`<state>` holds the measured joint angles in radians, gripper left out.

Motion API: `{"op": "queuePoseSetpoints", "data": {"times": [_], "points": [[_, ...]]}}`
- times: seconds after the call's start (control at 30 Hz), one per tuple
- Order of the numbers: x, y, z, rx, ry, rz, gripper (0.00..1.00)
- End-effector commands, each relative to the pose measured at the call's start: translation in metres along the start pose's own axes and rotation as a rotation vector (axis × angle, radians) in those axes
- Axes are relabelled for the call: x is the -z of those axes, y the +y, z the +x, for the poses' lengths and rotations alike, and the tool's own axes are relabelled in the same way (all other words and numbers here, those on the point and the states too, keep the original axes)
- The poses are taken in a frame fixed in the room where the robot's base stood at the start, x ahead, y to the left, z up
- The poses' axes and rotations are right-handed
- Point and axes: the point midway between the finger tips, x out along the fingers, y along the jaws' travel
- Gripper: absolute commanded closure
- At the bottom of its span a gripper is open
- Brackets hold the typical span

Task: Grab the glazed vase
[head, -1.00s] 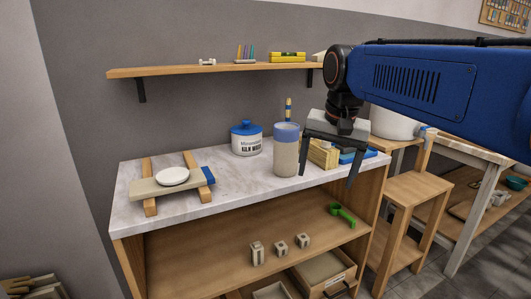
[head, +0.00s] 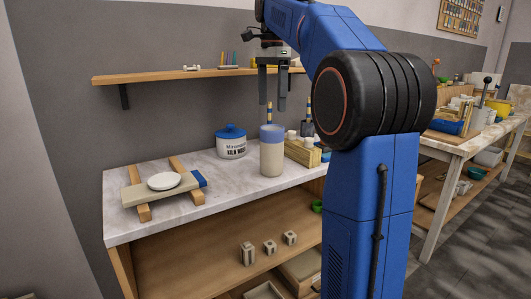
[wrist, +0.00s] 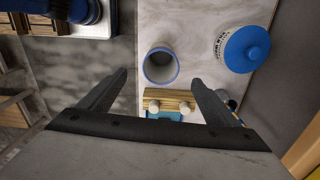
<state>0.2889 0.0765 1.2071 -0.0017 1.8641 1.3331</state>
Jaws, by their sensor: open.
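The glazed vase (head: 272,156) is a tall cylinder with a blue-grey glazed top and a beige lower body. It stands upright on the marble counter, between the lidded jar and a wooden block. In the wrist view the vase (wrist: 160,66) is seen from above, its round mouth open, just beyond and between my fingers. My gripper (head: 272,98) is open, pointing down and empty, higher than the vase's rim. The two fingers (wrist: 160,88) show wide apart in the wrist view, with nothing between them touching.
A white jar with a blue lid (head: 231,142) stands left of the vase. A wooden block with white knobs (head: 303,152) is close on its right. A white dish (head: 164,181) on a board sits at left. A wooden shelf (head: 150,77) hangs behind my gripper.

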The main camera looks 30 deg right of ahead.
Motion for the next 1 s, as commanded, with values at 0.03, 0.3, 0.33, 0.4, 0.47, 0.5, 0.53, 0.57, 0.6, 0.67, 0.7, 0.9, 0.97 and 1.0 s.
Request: {"op": "queuePoseSetpoints", "data": {"times": [0.03,0.3,0.33,0.4,0.47,0.5,0.53,0.57,0.6,0.67,0.7,0.9,0.97,1.0], "points": [[0.001,-0.001,0.002,-0.001,0.000,0.005,0.17],[0.001,0.000,0.042,-0.003,-0.001,0.005,0.17],[0.000,0.000,0.047,-0.003,-0.001,0.005,0.17],[0.000,0.000,0.060,-0.003,-0.001,0.004,0.17],[0.001,0.000,0.070,-0.003,-0.001,0.004,0.17],[0.001,0.000,0.078,-0.004,-0.001,0.004,0.17],[0.001,0.000,0.083,-0.003,-0.001,0.004,0.17],[0.001,0.000,0.088,-0.004,-0.001,0.004,0.17],[0.001,0.000,0.095,-0.003,-0.001,0.004,0.17],[0.001,0.000,0.103,-0.003,-0.001,0.004,0.17],[0.001,0.000,0.108,-0.002,-0.001,0.004,0.17],[0.001,-0.001,0.121,-0.001,0.000,0.004,0.17],[0.001,-0.001,0.124,-0.001,0.000,0.004,0.17],[0.001,-0.001,0.128,-0.001,0.000,0.004,0.17]]}}
